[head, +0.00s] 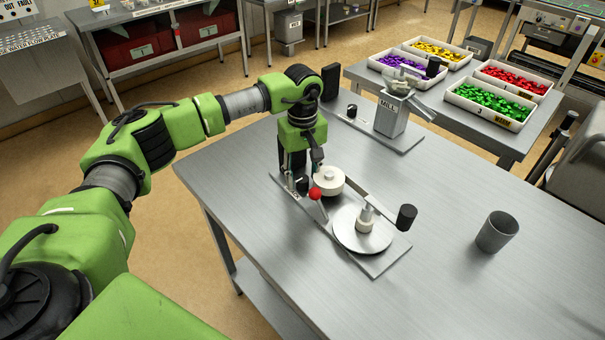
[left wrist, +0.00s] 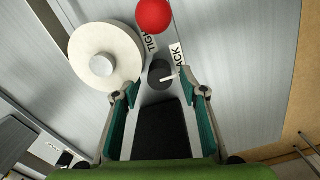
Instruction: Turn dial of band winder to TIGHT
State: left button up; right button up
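The band winder (head: 378,264) stands on the metal table, with a white spool (head: 329,181), a red-knobbed lever (head: 316,194) and a round plate with a crank. Its small dark dial (left wrist: 159,72) sits beside the spool. The dial's white pointer aims right, near a label ending "ACK" (left wrist: 177,55). A partly hidden label starting "TIG" (left wrist: 151,43) is above the dial. My left gripper (left wrist: 160,88) is open, pointing down over the dial, which shows between and just beyond its fingertips. No grip on it is visible. My right gripper is not in view.
The red ball (left wrist: 153,14) of the lever and the spool are close to the left fingers. A mill (head: 391,115) stands behind the winder. A grey cup (head: 497,231) stands at right. Trays of coloured pieces (head: 488,104) are on a farther table. The table's front is clear.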

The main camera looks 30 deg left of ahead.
pick_arm(q)
jog(key=c, duration=1.1)
jog(key=shift+n, duration=0.3)
jog(key=shift+n+b, duration=0.7)
jog(key=shift+n, duration=0.3)
jog(key=n+b, duration=0.1)
jog(key=n, duration=0.2)
jog(key=shift+n, duration=0.3)
jog(key=n+b, duration=0.1)
jog(key=n, duration=0.5)
jog(key=shift+b, duration=0.35)
jog(key=n, duration=0.5)
jog(key=shift+n+b, duration=0.3)
jog(key=shift+n, duration=0.1)
jog(key=shift+r, duration=0.1)
jog(key=o, duration=1.1)
